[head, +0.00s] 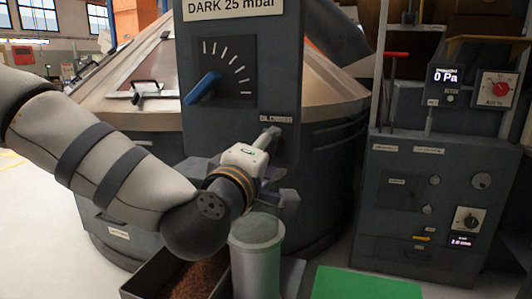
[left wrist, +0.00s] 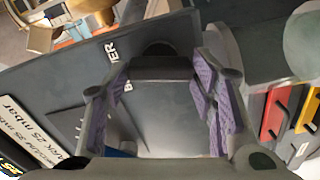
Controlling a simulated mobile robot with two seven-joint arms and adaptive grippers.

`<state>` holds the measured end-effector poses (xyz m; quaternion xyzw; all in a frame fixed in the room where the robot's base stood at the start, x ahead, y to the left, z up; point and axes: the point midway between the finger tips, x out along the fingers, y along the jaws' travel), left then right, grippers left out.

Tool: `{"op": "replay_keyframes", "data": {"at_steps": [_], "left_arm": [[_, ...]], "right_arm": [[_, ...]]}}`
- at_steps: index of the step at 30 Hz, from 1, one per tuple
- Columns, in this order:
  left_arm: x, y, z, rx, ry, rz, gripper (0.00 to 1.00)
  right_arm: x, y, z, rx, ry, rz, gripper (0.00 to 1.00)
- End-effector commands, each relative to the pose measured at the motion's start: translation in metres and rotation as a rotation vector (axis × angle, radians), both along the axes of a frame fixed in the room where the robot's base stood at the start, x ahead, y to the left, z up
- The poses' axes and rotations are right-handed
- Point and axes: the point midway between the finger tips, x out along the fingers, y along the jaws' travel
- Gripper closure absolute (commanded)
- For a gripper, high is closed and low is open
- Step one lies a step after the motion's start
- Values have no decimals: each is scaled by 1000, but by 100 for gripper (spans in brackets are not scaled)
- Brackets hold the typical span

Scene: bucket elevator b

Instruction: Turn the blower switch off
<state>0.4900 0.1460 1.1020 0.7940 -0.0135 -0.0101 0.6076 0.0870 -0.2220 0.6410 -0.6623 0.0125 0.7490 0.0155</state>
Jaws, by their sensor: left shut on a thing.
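The blower switch is a dark handle (left wrist: 162,68) below the BLOWER label (head: 275,119) on the grey control panel (head: 285,60). In the left wrist view, it spans between the purple-padded fingers of my left gripper (left wrist: 163,85). My left gripper (head: 275,165) is shut on this handle at the panel's lower part. In the head view, the gripper mostly hides the switch, so I cannot tell its position. My right gripper is not in view.
A dial with a blue pointer (head: 202,88) sits above the switch. A grey-green cylinder (head: 257,260) stands just below my gripper, beside a bin of brown granules (head: 195,280). A cabinet with knobs (head: 415,200) stands at the right, and a green surface (head: 365,284) lies at the front.

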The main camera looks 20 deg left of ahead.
Motion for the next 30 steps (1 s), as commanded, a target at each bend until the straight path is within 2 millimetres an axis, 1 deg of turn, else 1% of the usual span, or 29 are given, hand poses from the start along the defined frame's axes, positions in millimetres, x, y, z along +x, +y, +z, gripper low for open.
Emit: {"op": "replay_keyframes", "data": {"at_steps": [6, 12, 18, 30], "left_arm": [[1, 0, 1, -143, 3, 0, 76], [0, 0, 1, -228, 4, -1, 76], [0, 0, 1, -270, 5, -1, 76], [0, 0, 2, -283, 5, -2, 76]], "right_arm": [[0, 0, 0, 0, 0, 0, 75], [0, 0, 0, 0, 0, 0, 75], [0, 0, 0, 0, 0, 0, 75], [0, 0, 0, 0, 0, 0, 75]]}}
